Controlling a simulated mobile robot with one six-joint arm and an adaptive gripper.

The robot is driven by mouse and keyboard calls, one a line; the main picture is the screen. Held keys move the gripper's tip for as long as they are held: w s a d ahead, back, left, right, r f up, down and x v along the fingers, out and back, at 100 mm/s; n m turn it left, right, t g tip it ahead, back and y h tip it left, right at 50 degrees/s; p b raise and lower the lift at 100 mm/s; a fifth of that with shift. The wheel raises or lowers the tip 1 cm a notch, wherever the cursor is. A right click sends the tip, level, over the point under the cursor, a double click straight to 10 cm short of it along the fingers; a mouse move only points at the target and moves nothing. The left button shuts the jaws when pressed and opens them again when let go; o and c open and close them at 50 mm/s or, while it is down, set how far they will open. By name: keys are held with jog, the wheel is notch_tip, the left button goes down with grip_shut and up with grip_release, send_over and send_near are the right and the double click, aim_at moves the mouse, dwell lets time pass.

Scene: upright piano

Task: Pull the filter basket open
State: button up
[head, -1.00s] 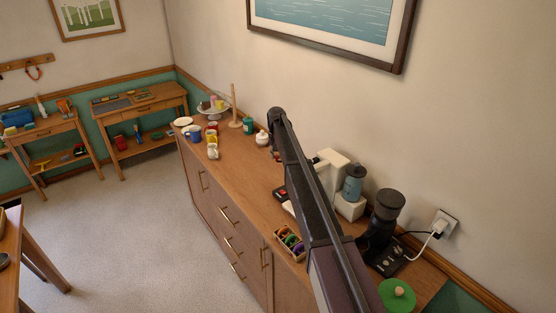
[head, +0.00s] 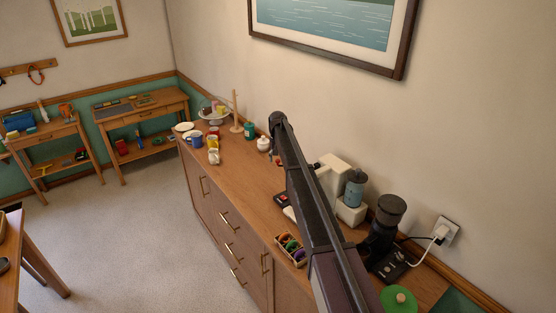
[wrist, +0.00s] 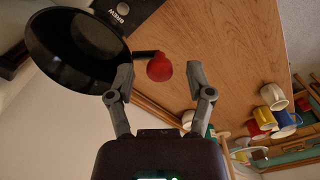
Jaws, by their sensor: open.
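A black round filter basket (wrist: 80,45) with a dark hollow inside fills the upper left of the wrist view. A short black stem runs from its rim to a red knob (wrist: 160,67). My gripper (wrist: 163,88) is open, its two fingers apart on either side of the knob, and the knob lies just beyond the line between the fingertips. No touch between fingers and knob shows. In the head view the cream coffee machine (head: 332,175) stands against the wall, partly behind my arm. The basket and gripper are hidden there.
A dark panel marked BREW (wrist: 122,8) is beside the basket. Mugs (wrist: 273,96) stand farther along the wooden counter (head: 235,165). A dark grinder (head: 385,225), a small box of coloured items (head: 290,248) and a green lid (head: 398,298) are nearby. Bare counter lies beyond the knob.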

jog(key=shift+s, duration=0.15)
jog(key=shift+s+d+n, duration=3.05)
jog(key=shift+s+n, duration=0.95)
jog(key=shift+s, duration=0.6)
jog(key=shift+s+d+n, duration=3.05)
jog(key=shift+s+n, duration=0.95)
jog(key=shift+s, duration=0.55)
notch_tip(320, 180, up, 14)
jog(key=d+p, duration=0.1)
jog(key=p, duration=1.3)
jog(key=s+f+m+b, duration=0.2)
jog(key=s+f+b, duration=0.2)
jog(key=s, duration=0.3)
jog(key=shift+m, duration=0.4)
